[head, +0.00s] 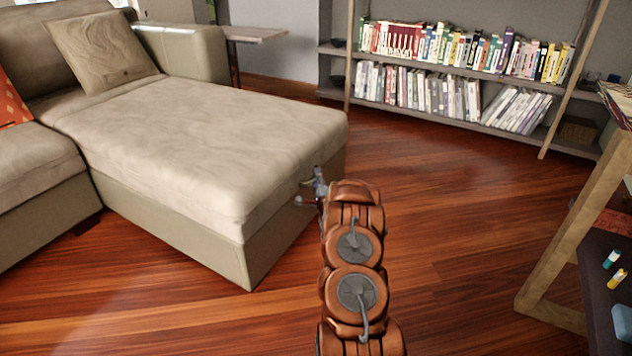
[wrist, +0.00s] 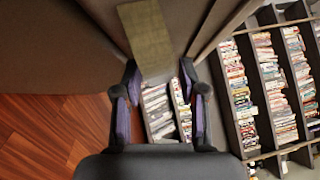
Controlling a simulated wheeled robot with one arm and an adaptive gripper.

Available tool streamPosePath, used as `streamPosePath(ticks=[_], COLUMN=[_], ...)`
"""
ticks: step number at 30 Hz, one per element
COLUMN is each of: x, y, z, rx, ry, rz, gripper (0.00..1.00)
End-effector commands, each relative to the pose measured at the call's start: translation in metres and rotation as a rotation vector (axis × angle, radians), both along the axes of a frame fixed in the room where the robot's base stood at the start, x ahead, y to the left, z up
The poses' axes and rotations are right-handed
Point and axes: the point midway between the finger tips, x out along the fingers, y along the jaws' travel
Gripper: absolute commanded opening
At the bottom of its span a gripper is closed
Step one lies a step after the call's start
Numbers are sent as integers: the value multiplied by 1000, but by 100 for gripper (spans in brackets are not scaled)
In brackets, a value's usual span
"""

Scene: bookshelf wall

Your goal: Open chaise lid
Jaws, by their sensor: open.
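The beige chaise (head: 200,135) stands at the left in the head view, its cushioned top lying flat and level on its base. My gripper (head: 309,190) is beside the chaise's right end face, just below the cushion edge. In the wrist view my gripper (wrist: 158,70) is open, with purple pads on both fingers. A flat olive-tan strip (wrist: 147,38) reaches down to between the fingertips; I cannot tell whether they touch it. Dim brown surfaces around the strip look like the chaise up close. The fingertips' exact contact with the chaise is unclear in the head view.
A bookshelf (head: 455,75) with rows of books stands along the back wall; it also shows in the wrist view (wrist: 247,95). A wooden-legged table (head: 565,235) is at the right. Open wooden floor (head: 460,210) lies between chaise, shelf and table.

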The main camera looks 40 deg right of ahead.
Motion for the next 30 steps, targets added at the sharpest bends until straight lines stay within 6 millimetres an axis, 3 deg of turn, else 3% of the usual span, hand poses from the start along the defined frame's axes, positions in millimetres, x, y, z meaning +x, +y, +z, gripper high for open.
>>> streamPosePath(ticks=[13, 24, 30], x=[5, 5, 5], y=[-3, -3, -3], z=[1, 1, 1], rx=[2, 2, 1], ry=[1, 0, 1], rz=[-1, -1, -1], gripper=[40, 2, 0])
